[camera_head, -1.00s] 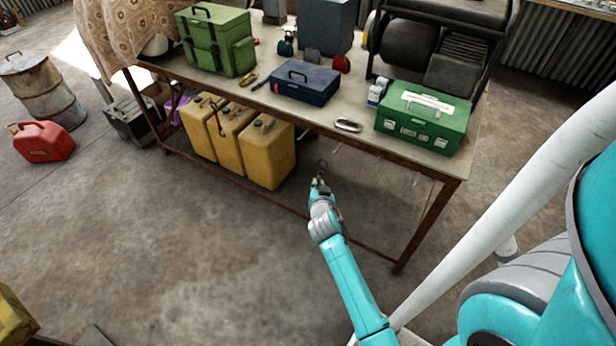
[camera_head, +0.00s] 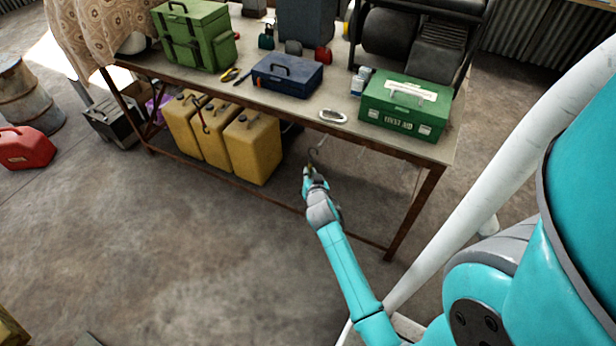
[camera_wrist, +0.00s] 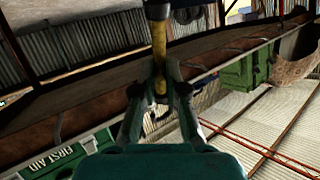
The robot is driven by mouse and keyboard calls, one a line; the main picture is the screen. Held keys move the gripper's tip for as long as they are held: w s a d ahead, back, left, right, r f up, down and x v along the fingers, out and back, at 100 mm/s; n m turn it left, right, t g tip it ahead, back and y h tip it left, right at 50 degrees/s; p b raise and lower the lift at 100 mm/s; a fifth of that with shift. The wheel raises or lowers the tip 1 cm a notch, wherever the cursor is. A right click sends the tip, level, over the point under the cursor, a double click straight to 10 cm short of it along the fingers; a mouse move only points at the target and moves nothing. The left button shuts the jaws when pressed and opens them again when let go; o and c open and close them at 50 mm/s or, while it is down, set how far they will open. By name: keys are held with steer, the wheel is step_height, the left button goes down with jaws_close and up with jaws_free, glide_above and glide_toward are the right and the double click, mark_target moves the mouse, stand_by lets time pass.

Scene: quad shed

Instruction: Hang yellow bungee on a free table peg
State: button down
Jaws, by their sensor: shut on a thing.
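My gripper (camera_head: 311,174) is in front of the table's (camera_head: 340,130) front edge, right of the yellow cans. In the wrist view my gripper (camera_wrist: 160,88) is shut on the yellow bungee (camera_wrist: 159,45), which stands up between the fingers. A dark hook (camera_wrist: 157,10) tops the bungee; in the head view this hook (camera_head: 314,153) shows just below the table edge. I see no contact between hook and peg.
A green first aid box (camera_head: 405,108), a blue toolbox (camera_head: 287,75) and a silvery carabiner-like loop (camera_head: 333,116) lie on the table. The floor in front is clear.

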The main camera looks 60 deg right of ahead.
steer(key=d, duration=0.1)
steer(key=d+f, duration=0.1)
steer(key=d, duration=0.3)
steer(key=shift+w+d+f, duration=0.2)
steer(key=shift+f, duration=0.15)
stand_by(0.5)
stand_by(0.6)
steer(key=c, duration=1.1)
jaws_free()
steer(key=shift+c, duration=0.2)
steer(key=shift+s+a, duration=0.1)
steer(key=shift+a, duration=0.05)
steer(key=v, duration=1.1)
steer(key=shift+s+a, duration=0.2)
steer(key=shift+s, duration=0.05)
